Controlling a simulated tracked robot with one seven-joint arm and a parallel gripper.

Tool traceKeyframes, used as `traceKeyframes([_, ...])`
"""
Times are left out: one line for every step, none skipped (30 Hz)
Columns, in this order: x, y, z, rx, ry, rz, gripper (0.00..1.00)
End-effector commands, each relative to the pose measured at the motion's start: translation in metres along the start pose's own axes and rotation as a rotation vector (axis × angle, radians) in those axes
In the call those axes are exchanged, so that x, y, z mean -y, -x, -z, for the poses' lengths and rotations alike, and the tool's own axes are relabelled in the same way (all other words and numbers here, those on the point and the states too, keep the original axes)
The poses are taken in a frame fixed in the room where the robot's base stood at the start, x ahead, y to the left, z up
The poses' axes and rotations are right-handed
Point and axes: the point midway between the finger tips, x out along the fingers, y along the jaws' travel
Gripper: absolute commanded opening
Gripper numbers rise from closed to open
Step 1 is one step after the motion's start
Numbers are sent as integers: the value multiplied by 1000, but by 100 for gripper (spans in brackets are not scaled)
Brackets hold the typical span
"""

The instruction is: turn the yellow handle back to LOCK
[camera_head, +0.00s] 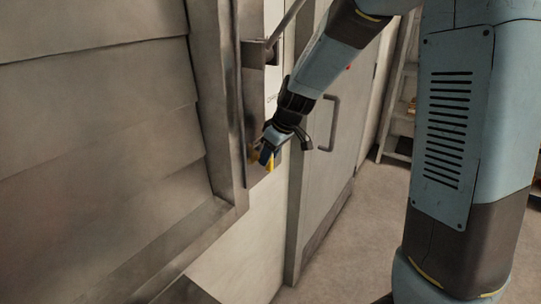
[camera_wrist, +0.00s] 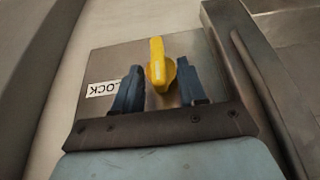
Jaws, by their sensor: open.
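The yellow handle (camera_wrist: 157,58) stands out from a grey metal plate (camera_wrist: 98,58) in the wrist view. Its long grip points toward the top of that picture. A white label reading LOCK (camera_wrist: 103,88) shows upside down on the plate, left of the handle and partly behind a finger. My gripper (camera_wrist: 160,66) is open, with one blue finger on each side of the handle. A small gap shows on both sides. In the head view the handle (camera_head: 270,164) is a small yellow shape at my gripper (camera_head: 266,153), largely hidden by it.
A louvered panel (camera_head: 90,120) in a metal frame fills the left. A grey door with a bar handle (camera_head: 331,122) stands right of my gripper. A metal bracket (camera_head: 257,53) juts out above. A ladder-like rack (camera_head: 400,110) stands at the back; open floor (camera_head: 350,240) lies below.

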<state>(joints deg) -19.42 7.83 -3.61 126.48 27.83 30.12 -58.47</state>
Motion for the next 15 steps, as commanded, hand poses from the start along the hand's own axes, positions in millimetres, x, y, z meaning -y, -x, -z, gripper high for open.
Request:
traceKeyframes([0,-2,0,1,0,1,42])
traceKeyframes([0,-3,0,1,0,1,42])
traceKeyframes([0,-4,0,1,0,1,42])
traceKeyframes([0,-5,0,1,0,1,42])
traceKeyframes([0,-5,0,1,0,0,42])
traceKeyframes([0,-5,0,1,0,0,42])
traceKeyframes([0,-5,0,1,0,0,42])
traceKeyframes([0,-5,0,1,0,0,42])
traceKeyframes([0,-5,0,1,0,0,42])
traceKeyframes([0,-5,0,1,0,0,42])
traceKeyframes([0,-5,0,1,0,0,42])
traceKeyframes([0,-5,0,1,0,0,38])
traceKeyframes([0,-5,0,1,0,0,35])
traceKeyframes([0,-5,0,1,0,0,32])
traceKeyframes([0,-5,0,1,0,0,28])
